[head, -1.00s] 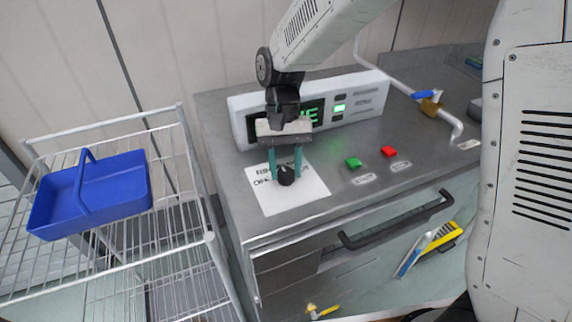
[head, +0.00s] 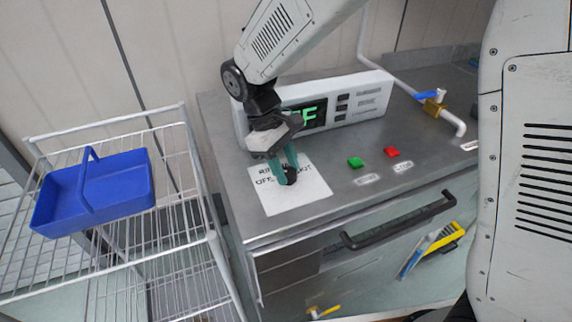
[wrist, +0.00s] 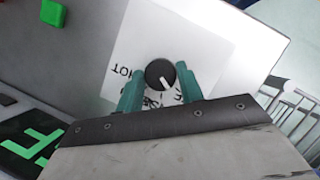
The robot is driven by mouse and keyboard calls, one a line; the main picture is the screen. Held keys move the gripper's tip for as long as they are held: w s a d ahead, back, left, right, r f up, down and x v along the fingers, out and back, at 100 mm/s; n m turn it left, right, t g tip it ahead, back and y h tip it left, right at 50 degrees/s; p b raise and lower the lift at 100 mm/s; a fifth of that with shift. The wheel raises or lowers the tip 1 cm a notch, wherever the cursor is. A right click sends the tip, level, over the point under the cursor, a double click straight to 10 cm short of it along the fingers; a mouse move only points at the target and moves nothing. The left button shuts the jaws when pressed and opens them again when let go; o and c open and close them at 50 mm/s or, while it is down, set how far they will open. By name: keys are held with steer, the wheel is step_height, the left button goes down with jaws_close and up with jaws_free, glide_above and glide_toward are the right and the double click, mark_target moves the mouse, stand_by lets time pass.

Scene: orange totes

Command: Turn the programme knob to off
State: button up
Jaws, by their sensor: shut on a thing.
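The programme knob (head: 291,174) is a small round black knob on a white label plate (head: 298,199) on the grey worktop. In the wrist view the knob (wrist: 158,72) has a white pointer line directed to the lower right, towards partly hidden lettering. "HOT" reads upside down at the plate's left there, and "FF" shows at lower right. My gripper (head: 285,168) has its two teal fingers on either side of the knob, shut on it. The wrist view shows the gripper (wrist: 160,84) around the knob too. Part of the lettering is hidden behind the fingers.
A white display box (head: 362,98) stands behind, its green text ending in F, partly covered by my arm. Green (head: 355,162) and red (head: 391,152) buttons sit to the right. A blue basket (head: 120,185) rests on a wire rack (head: 190,150) at left. A dark drawer handle (head: 400,222) juts out in front.

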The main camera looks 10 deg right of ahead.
steer(key=shift+n+t, duration=0.3)
steer(key=shift+n, duration=0.5)
steer(key=o, duration=1)
steer(key=v, duration=0.7)
steer(key=shift+a+r, duration=0.3)
